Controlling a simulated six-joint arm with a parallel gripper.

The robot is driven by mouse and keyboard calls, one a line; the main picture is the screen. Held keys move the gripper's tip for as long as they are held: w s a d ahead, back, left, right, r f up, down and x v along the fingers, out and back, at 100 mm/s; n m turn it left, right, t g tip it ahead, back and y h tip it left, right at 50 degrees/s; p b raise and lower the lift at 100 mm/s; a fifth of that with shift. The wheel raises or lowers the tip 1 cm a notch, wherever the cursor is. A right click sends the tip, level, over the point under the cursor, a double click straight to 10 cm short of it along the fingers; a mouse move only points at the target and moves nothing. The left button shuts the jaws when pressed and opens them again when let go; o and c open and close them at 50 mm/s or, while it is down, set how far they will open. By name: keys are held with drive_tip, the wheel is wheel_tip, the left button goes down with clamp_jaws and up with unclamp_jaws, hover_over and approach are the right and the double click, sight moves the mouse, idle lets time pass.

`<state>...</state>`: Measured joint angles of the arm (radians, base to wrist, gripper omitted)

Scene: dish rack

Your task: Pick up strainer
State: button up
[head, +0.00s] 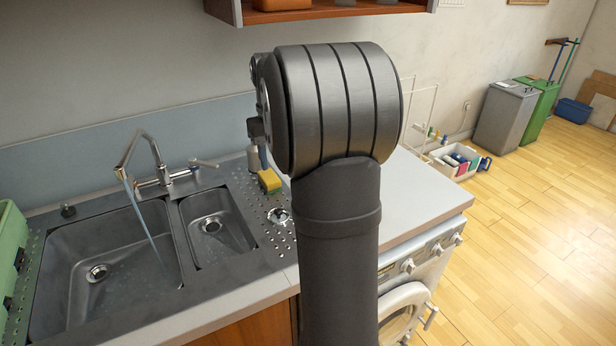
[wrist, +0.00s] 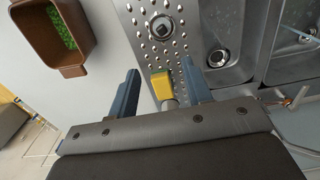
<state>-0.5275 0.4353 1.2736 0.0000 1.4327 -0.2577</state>
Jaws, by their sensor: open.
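A small round metal strainer (head: 280,215) lies on the perforated metal drainboard to the right of the small sink basin, partly beside my arm in the head view. In the wrist view the strainer (wrist: 162,27), with a dark centre, lies on the bumpy drainboard near the top, beyond my fingertips. My gripper (wrist: 160,67) is open and empty, its two blue-grey fingers apart. The strainer is not between them. In the head view my arm hides the gripper's fingers.
A yellow sponge (wrist: 162,84) shows between the fingers in the wrist view. A brown container (wrist: 82,24) with green inside stands on the white counter. The small basin (head: 225,243) has its own drain. Water runs from the tap (head: 150,150) into the large basin.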

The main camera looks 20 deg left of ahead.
drive_tip(key=f+n, duration=0.1)
drive_tip(key=f, duration=0.2)
drive_tip(key=f+n, duration=0.2)
drive_tip(key=f, duration=0.2)
drive_tip(key=f+n, duration=0.1)
drive_tip(key=f, duration=0.3)
drive_tip(key=shift+s+f+n, duration=0.2)
drive_tip(key=shift+s+n, duration=0.1)
drive_tip(key=f, duration=0.5)
drive_tip(key=shift+w+a, duration=0.2)
drive_tip(key=shift+w, duration=0.05)
clamp_jaws()
